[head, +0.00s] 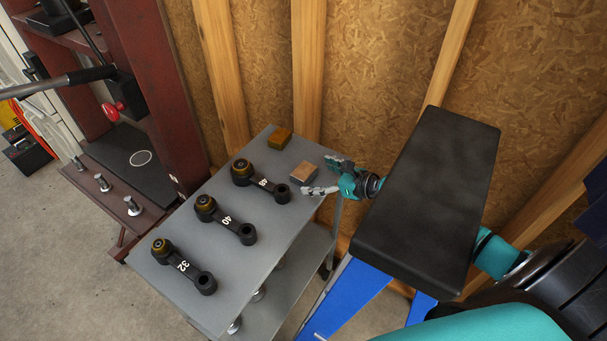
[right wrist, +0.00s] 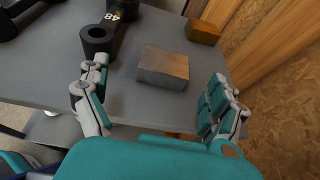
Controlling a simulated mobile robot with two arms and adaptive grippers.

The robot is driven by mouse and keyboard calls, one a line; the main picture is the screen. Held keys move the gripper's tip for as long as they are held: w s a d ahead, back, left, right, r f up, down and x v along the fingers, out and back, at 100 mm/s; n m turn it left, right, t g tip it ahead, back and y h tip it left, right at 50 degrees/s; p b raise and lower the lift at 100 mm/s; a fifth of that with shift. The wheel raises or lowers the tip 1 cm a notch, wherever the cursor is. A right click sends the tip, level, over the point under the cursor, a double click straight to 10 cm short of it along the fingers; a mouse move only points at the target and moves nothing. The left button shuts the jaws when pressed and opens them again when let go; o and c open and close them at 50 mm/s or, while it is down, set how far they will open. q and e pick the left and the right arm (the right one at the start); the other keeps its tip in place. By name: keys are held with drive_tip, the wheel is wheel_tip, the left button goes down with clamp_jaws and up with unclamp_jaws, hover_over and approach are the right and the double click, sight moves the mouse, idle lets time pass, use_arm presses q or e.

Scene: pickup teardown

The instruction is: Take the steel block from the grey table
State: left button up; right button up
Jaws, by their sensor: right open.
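The steel block (head: 303,173), a small box with a brownish-grey top, lies on the grey table (head: 273,235) near its right edge. In the right wrist view the steel block (right wrist: 163,67) sits ahead of my gripper, between the lines of its two fingers. My right gripper (head: 331,176) is open and empty at the table's right edge, with its fingertips close to the block. In the right wrist view the right gripper (right wrist: 158,92) has its fingers spread wide on either side, apart from the block. My left gripper is not in view.
A yellow-brown block (head: 279,138) lies at the table's back corner. Black links marked 48 (head: 262,183), 40 (head: 225,222) and 32 (head: 184,266) lie along the table. A black-topped bench (head: 430,195) stands at right. A dark red press frame (head: 150,90) stands at left.

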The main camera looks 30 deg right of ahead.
sight(306, 171)
drive_tip(key=x, duration=0.1)
drive_tip(key=b+x, duration=0.1)
drive_tip(key=x, duration=0.3)
drive_tip(key=shift+w+d+r+b, duration=0.1)
drive_tip(key=shift+w+d+b, duration=0.15)
drive_tip(key=shift+w+b, duration=0.1)
drive_tip(key=shift+s, duration=0.1)
drive_tip(key=shift+r, duration=0.1)
drive_tip(key=shift+c, duration=1.4)
drive_tip(key=c, duration=1.3)
drive_tip(key=shift+d+r, duration=0.1)
drive_tip(key=shift+c, duration=1)
